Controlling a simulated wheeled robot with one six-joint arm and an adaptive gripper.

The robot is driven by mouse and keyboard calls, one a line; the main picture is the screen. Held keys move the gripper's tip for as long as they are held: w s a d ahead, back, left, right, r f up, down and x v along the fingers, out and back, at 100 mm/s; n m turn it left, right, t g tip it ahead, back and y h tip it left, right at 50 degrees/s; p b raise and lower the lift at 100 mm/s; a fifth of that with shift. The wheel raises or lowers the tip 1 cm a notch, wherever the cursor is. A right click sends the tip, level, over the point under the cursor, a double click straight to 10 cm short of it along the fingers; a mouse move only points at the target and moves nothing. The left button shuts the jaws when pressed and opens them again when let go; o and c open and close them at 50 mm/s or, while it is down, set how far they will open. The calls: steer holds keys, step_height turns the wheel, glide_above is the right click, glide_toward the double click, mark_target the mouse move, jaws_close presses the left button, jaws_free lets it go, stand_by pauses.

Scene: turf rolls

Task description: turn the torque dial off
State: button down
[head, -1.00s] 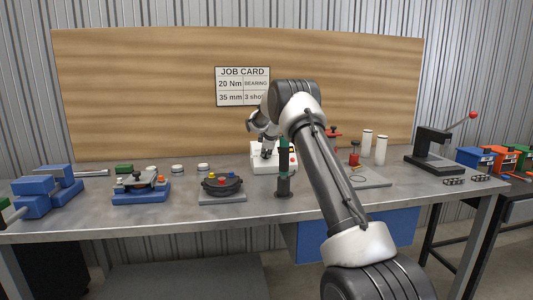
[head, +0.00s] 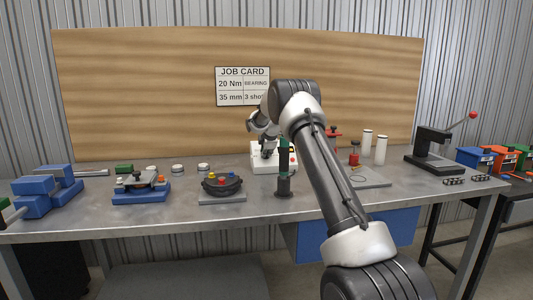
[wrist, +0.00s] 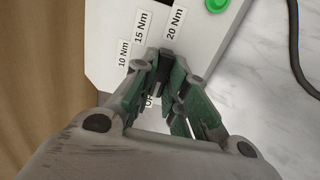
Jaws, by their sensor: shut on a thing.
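The white torque box (head: 263,167) stands at the back of the bench, below the job card. In the wrist view its white top (wrist: 110,63) carries the labels 10 Nm, 15 Nm and 20 Nm, and a partly hidden label that seems to begin with "O". The dark torque dial (wrist: 166,62) shows between my fingertips. My gripper (wrist: 167,66) is shut on the dial from above; its green-padded fingers cover much of it, so its exact pointing is hard to read. In the head view my gripper (head: 268,151) is small and partly hidden by my arm.
A green button (wrist: 216,4) sits on the box near the dial. A round black fixture (head: 221,186) is to the left, white cylinders (head: 381,150) to the right. A dark cable (wrist: 300,50) lies beside the box.

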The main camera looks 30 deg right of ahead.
steer(key=c, duration=1.4)
jaws_free()
steer(key=shift+c, duration=0.2)
steer(key=v, duration=1.2)
steer(key=shift+f, duration=0.1)
